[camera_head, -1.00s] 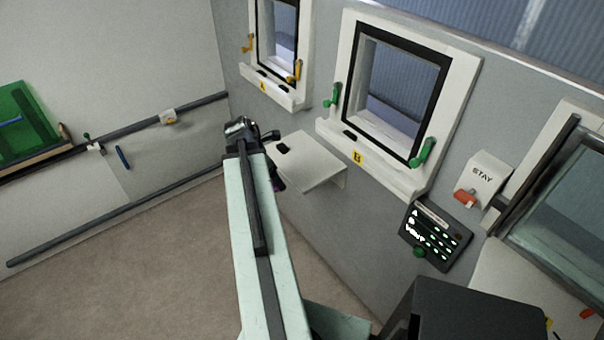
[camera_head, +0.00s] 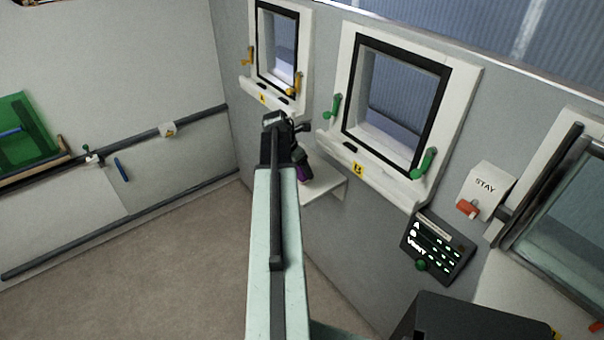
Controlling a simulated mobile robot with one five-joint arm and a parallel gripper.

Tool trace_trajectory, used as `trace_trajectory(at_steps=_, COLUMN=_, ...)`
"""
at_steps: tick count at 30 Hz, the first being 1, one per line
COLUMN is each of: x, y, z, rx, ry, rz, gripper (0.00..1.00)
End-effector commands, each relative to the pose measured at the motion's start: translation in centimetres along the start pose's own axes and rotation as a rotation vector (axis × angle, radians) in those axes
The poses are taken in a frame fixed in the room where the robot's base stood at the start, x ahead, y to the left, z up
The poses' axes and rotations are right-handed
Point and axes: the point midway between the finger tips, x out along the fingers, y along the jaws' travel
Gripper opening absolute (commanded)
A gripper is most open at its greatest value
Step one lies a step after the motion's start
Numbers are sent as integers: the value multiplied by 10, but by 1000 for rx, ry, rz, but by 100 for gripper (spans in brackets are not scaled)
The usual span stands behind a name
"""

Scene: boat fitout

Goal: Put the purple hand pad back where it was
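My gripper (camera_head: 300,150) is at the far end of my pale green arm, in front of the wall below and between windows A and B. A small purple patch (camera_head: 304,173) shows at its lower right side, against the dark gripper. I take this to be the purple hand pad, held in the gripper; most of it is hidden. The fingertips are hard to make out. The pad appears over or in front of the left part of the white shelf (camera_head: 326,187); contact with the shelf cannot be told.
Window A's ledge (camera_head: 246,84) and window B's ledge (camera_head: 385,184) carry small dark pads. Yellow handles (camera_head: 297,84) and green handles (camera_head: 425,163) stick out beside the windows. A dark control panel (camera_head: 437,247) and STAY box (camera_head: 485,189) are at right. The floor at left is clear.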

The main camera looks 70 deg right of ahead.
Motion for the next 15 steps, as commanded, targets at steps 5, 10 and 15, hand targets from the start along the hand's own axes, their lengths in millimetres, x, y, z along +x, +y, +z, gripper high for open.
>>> trace_trajectory(at_steps=5, x=28, y=3, z=0, rx=1, ry=0, rz=0, gripper=11)
trace_trajectory(at_steps=10, x=41, y=3, z=-6, rx=0, ry=0, rz=0, gripper=11)
trace_trajectory(at_steps=15, x=38, y=3, z=-5, rx=1, ry=1, rz=0, gripper=80)
